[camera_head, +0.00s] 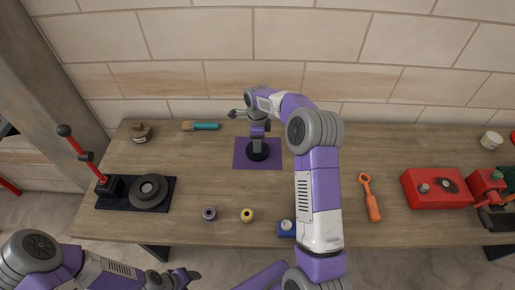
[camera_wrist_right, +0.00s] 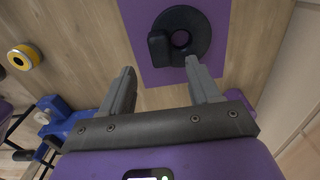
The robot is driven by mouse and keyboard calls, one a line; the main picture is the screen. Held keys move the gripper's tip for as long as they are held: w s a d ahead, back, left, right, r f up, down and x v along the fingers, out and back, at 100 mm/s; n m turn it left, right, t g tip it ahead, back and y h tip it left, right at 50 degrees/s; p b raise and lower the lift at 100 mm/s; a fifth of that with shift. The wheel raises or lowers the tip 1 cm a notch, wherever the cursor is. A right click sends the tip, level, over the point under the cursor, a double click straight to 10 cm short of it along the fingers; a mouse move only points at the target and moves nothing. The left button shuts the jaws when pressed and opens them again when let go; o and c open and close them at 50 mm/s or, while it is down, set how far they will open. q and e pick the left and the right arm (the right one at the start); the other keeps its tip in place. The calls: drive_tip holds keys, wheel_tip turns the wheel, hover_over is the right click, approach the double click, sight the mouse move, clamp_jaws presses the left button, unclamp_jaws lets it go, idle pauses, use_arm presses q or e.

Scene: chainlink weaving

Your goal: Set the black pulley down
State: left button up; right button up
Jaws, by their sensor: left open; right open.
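The black pulley (camera_head: 259,154) lies flat on a purple mat (camera_head: 241,161) near the back middle of the table. In the right wrist view the pulley (camera_wrist_right: 203,52) is a black ring with a raised block on one side, resting on the mat (camera_wrist_right: 150,74). My right gripper (camera_head: 258,131) is over the pulley. Its fingers (camera_wrist_right: 160,67) are spread and empty; one fingertip appears close to the rim, and I cannot tell whether it touches. My left gripper (camera_head: 188,276) is open and empty in front of the table's front edge, low in the head view.
A black base with a disc (camera_head: 148,192) and a red lever stands at left. A purple roller (camera_head: 209,214), yellow roller (camera_head: 247,215) and blue block (camera_head: 286,228) are near the front. An orange wrench (camera_head: 371,200) and red box (camera_head: 433,188) lie right. A brush (camera_head: 202,126) lies behind.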

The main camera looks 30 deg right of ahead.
drive_tip(key=shift+r, duration=2.35)
